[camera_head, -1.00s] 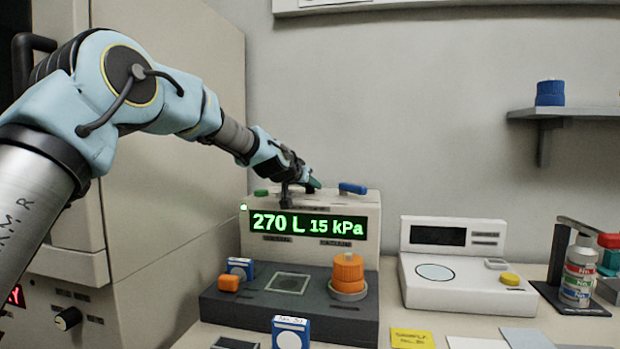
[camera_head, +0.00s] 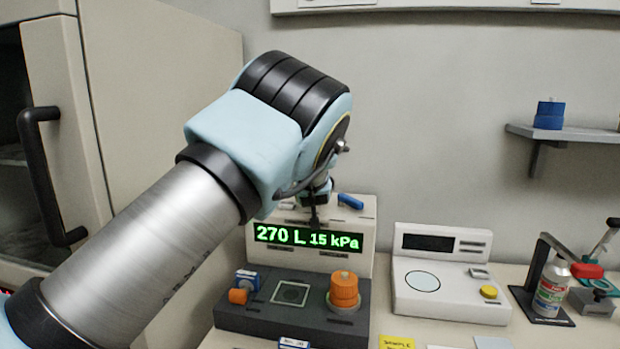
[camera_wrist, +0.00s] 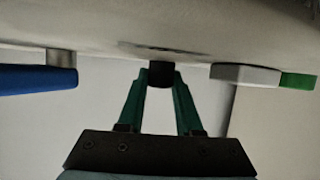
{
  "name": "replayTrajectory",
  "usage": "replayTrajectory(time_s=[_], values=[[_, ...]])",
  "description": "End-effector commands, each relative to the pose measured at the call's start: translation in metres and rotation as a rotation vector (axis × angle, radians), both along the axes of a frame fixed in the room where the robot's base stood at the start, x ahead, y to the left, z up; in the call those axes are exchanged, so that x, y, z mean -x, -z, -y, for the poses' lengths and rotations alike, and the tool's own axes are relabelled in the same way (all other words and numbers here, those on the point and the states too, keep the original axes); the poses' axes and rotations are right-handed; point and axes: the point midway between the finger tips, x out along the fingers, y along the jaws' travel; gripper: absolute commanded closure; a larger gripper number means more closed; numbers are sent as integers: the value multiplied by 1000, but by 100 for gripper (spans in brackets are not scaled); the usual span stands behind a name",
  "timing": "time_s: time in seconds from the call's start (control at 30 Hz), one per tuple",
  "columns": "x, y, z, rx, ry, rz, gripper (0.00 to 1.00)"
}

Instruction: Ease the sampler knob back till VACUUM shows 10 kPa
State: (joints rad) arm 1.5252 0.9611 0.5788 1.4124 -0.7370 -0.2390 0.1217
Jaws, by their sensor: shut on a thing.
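The sampler (camera_head: 368,235) stands against the wall with a lit green display (camera_head: 307,238) reading 270 L and 15 kPa. In the wrist view, a small dark knob (camera_wrist: 160,72) is on the pale housing. My gripper (camera_wrist: 160,80) has its two green fingers shut on this knob, one on each side. In the head view, my arm's upper links hide most of the gripper and the left part of the sampler top. A blue lever (camera_head: 350,201) sits on the top right; in the wrist view it shows at left (camera_wrist: 38,79).
A green-tipped switch (camera_wrist: 298,81) is right of the fingers in the wrist view. An orange knob (camera_head: 344,289) and a clear window are on the dark sampler base (camera_head: 250,319). A white instrument (camera_head: 450,300) and a bottle (camera_head: 551,287) stand to the right.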

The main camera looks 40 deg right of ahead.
Motion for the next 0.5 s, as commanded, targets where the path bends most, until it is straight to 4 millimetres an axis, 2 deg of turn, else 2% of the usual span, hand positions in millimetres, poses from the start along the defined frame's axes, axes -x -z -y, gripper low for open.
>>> replayTrajectory(time_s=[0.03,0.5], values=[[1,-5,0,-5,-11,0,100],[1,1,0,-3,-74,-3,100]])
